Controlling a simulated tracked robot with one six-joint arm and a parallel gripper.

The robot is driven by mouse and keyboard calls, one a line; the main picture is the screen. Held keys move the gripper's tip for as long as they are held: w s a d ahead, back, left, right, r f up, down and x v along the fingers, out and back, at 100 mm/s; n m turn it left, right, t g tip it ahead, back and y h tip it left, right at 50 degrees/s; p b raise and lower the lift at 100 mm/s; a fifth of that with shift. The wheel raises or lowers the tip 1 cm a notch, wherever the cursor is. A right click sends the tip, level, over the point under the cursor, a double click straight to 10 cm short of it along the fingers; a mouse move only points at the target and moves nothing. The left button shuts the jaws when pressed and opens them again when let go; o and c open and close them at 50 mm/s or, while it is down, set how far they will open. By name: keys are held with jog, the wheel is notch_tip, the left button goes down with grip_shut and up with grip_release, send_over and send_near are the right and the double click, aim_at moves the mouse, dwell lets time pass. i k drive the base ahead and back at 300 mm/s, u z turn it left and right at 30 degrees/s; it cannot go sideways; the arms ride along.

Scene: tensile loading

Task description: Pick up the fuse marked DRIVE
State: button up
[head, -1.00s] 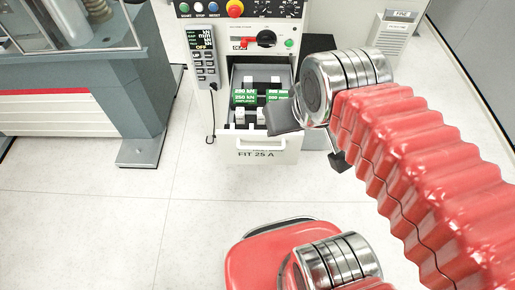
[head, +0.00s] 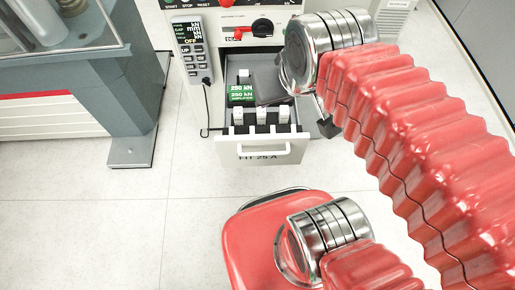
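An open drawer (head: 228,152) marked FIT 25 A sticks out of the white cabinet. White fuses stand in it, including a front row with a left (head: 238,116), a middle (head: 261,115) and a right (head: 284,114) one. Another white one (head: 244,76) stands at the back. I cannot read DRIVE on any of them. My gripper (head: 300,106) hangs over the drawer's right part, with one dark finger over the drawer and the other by its right side. The fingers are apart, and I see nothing between them. My gripper hides the drawer's back right.
Green-labelled blocks (head: 241,94) lie in the drawer's middle. A grey machine frame (head: 120,75) stands at left.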

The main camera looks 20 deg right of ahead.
aim_at(284, 114)
jog(key=k, duration=1.25)
jog(key=z, duration=0.2)
jog(key=i, duration=1.75)
jog(key=u, duration=0.2)
